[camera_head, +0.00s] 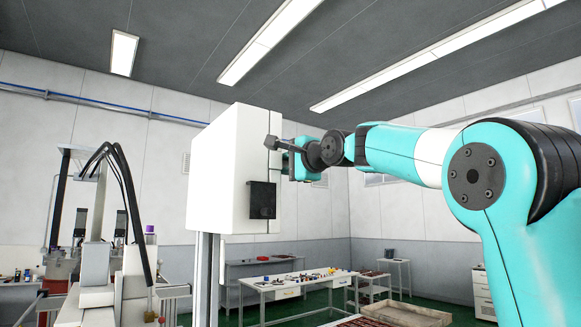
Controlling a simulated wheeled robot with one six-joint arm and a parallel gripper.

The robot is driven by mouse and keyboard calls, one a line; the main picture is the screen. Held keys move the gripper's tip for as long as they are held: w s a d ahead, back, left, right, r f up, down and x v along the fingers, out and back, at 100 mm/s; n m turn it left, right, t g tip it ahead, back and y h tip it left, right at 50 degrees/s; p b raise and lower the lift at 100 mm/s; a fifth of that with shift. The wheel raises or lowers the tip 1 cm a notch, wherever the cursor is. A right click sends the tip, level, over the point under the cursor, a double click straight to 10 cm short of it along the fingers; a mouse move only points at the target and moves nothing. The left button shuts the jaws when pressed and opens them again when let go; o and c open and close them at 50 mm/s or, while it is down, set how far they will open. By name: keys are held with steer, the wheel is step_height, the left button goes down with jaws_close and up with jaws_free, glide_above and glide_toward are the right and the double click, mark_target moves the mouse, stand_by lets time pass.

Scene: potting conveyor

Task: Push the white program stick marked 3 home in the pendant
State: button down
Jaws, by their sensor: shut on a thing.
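A large white box (222,175) stands on a post left of centre, with a small black unit (262,200) on its right-hand face. I cannot tell which of these is the pendant. My gripper (277,144) is at the upper part of that right-hand face, above the black unit, with my teal arm reaching in from the right. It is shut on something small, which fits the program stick. The stick, its mark 3 and its slot cannot be made out from here, nor whether the gripper touches the box.
A white table (284,290) with several small items stands behind, right of the post. A shallow tray (408,312) lies at the lower right. A machine with dark hoses (128,195) stands at left. The air above the box is clear.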

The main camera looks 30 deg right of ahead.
steer(key=shift+a, duration=0.5)
steer(key=c, duration=0.9)
jaws_free()
steer(key=shift+s, duration=0.15)
steer(key=s+b, duration=0.6)
steer(key=s, duration=1.1)
steer(key=shift+d+b, duration=0.3)
steer(key=shift+b, duration=0.05)
